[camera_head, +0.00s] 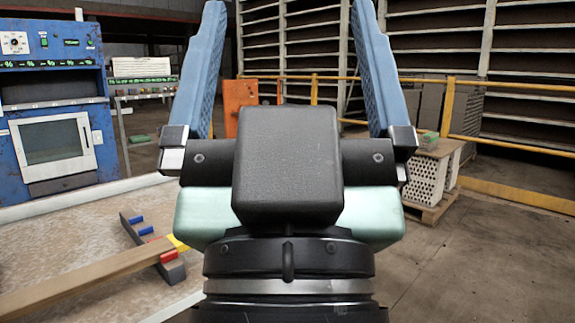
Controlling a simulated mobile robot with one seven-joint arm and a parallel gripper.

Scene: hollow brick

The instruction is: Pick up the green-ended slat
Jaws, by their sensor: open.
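My gripper (288,6) fills the middle of the view. Its two blue fingers point up and stand wide apart, with nothing between them. A wooden slat (85,283) lies on the table at the lower left, and its right end reaches a dark grey rack (133,231) with blue, red and yellow parts. The slat is well below and left of my fingers, apart from them. I see no green end on it; its left end is out of the picture. My gripper body hides part of the table's right side.
The pale-edged table (40,240) takes the lower left. A blue machine (55,110) stands behind it. A pallet of white perforated bricks (430,185) stands at the right, before a yellow railing (515,148) and tall shelves. The floor at the lower right is clear.

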